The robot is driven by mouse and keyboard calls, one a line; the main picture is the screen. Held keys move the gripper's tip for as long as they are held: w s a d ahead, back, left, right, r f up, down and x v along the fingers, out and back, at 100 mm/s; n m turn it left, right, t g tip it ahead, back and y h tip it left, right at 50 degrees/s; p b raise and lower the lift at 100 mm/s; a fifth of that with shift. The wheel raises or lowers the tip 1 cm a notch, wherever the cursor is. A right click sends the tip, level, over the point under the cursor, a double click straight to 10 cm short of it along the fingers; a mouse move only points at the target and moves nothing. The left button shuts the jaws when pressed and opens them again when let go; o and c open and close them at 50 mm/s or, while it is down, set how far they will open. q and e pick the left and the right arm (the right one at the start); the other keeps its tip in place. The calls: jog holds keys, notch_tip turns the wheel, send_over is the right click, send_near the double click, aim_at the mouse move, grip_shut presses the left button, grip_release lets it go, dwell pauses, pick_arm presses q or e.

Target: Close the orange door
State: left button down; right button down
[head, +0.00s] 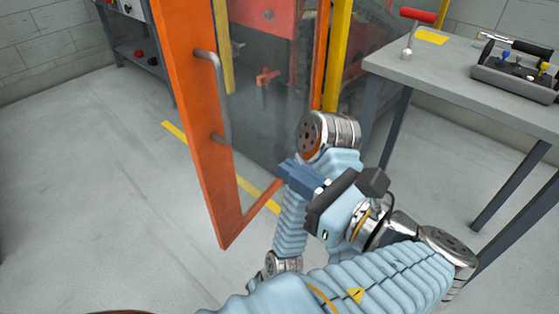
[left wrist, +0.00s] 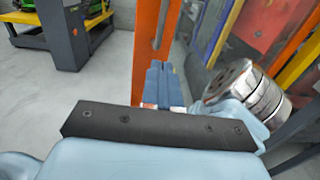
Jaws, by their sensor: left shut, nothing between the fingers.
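The orange door (head: 197,120) stands open in the head view, its free edge swung out toward me and its panel see-through. A grey bar handle (head: 218,95) is on its upright near the free edge. My left gripper (head: 287,170) is shut and empty, its blue fingers pointing toward the door's lower part. In the head view it overlaps the door's bottom rail; whether it touches cannot be told. In the left wrist view, the shut fingers (left wrist: 159,68) show in front of an orange upright of the door (left wrist: 150,35). My right gripper is not in view.
A grey table (head: 440,75) at the right carries a red-handled lever (head: 415,18) and a control box (head: 515,72). A red machine (head: 268,18) stands behind the door. Yellow tape (head: 175,132) marks the floor. Floor at the left is clear.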

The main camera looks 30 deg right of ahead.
aim_at(230, 133)
pick_arm(q)
jog(key=x, duration=1.1)
jog(key=shift+w, duration=0.4)
jog(key=shift+a, duration=0.15)
